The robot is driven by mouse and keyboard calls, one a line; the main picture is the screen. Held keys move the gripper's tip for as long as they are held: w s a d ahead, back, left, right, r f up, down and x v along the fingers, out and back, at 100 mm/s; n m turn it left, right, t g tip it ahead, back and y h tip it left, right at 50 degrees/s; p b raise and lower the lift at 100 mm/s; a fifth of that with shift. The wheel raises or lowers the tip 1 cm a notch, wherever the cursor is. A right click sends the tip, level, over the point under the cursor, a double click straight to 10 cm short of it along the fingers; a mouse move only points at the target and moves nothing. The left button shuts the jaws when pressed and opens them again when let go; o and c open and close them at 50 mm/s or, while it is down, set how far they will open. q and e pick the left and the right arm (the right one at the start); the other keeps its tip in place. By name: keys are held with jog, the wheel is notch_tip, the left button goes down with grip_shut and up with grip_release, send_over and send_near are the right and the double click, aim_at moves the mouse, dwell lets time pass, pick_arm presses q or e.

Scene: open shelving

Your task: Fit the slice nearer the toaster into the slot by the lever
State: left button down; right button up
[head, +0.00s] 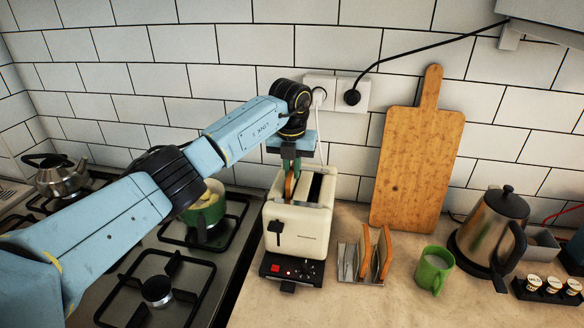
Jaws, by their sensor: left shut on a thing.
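The cream toaster (313,228) stands on the counter with its dark lever (276,232) on the left of its front face. My left gripper (291,166) points down over the toaster's left slot and is shut on a bread slice (290,186). The slice is upright at that slot, on the lever's side; its lower part is hidden, so I cannot tell how deep it sits. The other slot (315,188), to the right, looks empty. A metal rack (346,268) right of the toaster holds two upright slices (364,250) (384,252). My right gripper is out of view.
A green mug (434,268), a kettle (490,235) and a holder of small pots (548,288) stand to the right. A cutting board (415,165) leans on the tiled wall. The hob (185,265) with a green pot (207,215) lies left. The front counter is clear.

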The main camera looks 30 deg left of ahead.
pick_arm(q)
jog(key=c, duration=1.5)
grip_release()
jog(key=shift+f, duration=0.1)
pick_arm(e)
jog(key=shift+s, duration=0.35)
pick_arm(q)
jog(key=shift+r, duration=0.3)
jog(key=r, duration=0.7)
jog(key=s+r, duration=0.1)
jog(key=r, duration=0.3)
jog(key=shift+s+d+r, duration=0.1)
jog(key=shift+d+r, duration=0.05)
jog(key=shift+r, duration=0.2)
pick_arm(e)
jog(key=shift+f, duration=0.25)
pick_arm(q)
jog(key=shift+f, duration=0.1)
